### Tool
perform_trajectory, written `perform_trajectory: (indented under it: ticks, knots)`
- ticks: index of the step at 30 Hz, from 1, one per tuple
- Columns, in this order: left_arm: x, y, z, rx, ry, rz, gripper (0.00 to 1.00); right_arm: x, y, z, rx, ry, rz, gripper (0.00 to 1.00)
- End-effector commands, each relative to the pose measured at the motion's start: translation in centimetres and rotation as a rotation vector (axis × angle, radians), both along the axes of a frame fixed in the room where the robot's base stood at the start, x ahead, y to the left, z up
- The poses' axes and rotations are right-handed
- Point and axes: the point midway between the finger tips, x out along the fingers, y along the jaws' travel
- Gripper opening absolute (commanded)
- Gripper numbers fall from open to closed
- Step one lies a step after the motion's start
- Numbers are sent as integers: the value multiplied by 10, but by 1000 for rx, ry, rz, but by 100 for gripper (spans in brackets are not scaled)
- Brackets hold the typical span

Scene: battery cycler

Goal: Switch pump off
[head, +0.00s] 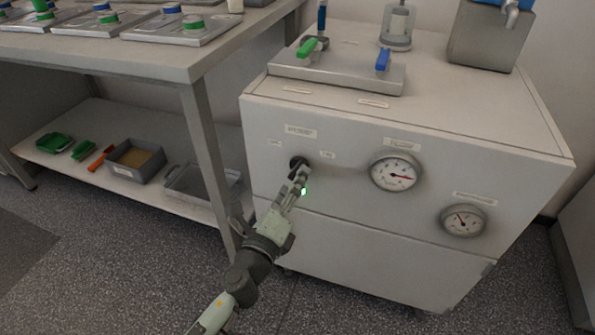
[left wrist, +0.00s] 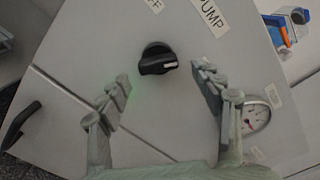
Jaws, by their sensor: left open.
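The pump switch is a black rotary knob (left wrist: 157,60) on the cabinet's white front panel. Its white mark points right in the left wrist view, towards a small label (left wrist: 204,64) beside one finger. A label ending in "FF" (left wrist: 154,4) and a "PUMP" label (left wrist: 210,16) are above it in that view. In the head view the knob (head: 297,162) is partly covered by my left gripper (head: 298,180). My left gripper (left wrist: 164,95) is open, with its fingers on either side of the knob; no contact is visible. My right gripper is in neither view.
Two round gauges (head: 396,172) (head: 463,220) stick out of the panel to the right of the knob. A metal plate with green and blue handles (head: 340,72) sits on the cabinet top. A workbench (head: 150,55) with a lower shelf stands at left.

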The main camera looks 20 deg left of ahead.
Motion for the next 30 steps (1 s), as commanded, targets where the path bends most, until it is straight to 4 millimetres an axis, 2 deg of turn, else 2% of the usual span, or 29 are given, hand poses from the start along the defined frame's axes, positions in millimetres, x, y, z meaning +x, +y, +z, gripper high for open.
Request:
perform_trajectory:
  ticks: [3,7,17,27,30]
  knots:
    - [19,-1,2,-1,0,1,66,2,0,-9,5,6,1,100]
    - [31,-1,1,-3,0,1,66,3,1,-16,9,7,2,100]
    - [35,-1,-1,-4,2,2,66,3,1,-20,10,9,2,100]
    - [35,0,-1,-4,2,3,25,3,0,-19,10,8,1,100]
    - [35,0,-1,-4,2,3,15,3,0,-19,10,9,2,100]
